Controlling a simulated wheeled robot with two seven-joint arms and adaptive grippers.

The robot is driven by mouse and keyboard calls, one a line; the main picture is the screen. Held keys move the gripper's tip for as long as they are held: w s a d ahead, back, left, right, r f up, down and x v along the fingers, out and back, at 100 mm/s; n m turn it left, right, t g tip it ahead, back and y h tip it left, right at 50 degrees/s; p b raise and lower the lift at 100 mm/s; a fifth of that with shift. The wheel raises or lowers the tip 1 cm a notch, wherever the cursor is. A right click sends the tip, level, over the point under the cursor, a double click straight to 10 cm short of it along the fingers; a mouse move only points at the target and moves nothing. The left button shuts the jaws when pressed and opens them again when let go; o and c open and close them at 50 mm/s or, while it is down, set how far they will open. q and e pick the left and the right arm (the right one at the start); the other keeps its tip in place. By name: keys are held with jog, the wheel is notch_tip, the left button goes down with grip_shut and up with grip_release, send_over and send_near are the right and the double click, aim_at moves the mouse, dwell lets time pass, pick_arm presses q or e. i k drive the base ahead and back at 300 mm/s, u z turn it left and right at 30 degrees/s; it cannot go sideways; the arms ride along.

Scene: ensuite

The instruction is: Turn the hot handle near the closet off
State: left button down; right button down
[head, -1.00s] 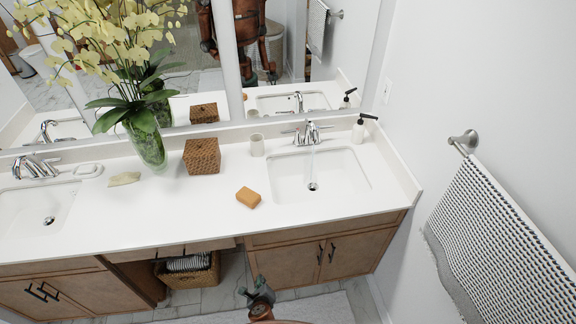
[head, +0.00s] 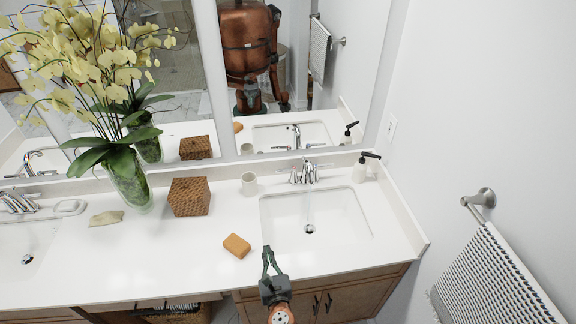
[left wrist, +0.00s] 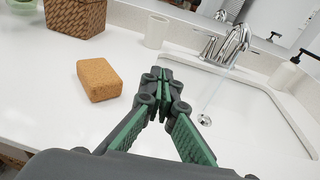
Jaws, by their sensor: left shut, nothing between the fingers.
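A chrome faucet (head: 304,172) with a lever handle on each side stands behind the right sink (head: 285,225). A thin stream of water (head: 309,205) runs from its spout toward the drain. The faucet (left wrist: 228,45) and stream also show in the left wrist view, at the upper right. My left gripper (head: 267,250) is over the counter's front part, left of the sink's front corner, apart from the faucet. Its fingers (left wrist: 160,75) are shut and empty. I cannot tell which handle is the hot one. My right gripper is not in view.
An orange-brown sponge (head: 236,246) lies left of the gripper. A soap dispenser (head: 362,168) stands right of the faucet. A towel (head: 490,285) hangs on the right wall.

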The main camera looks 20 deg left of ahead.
aim_at(293, 168)
jog(key=i, duration=0.9)
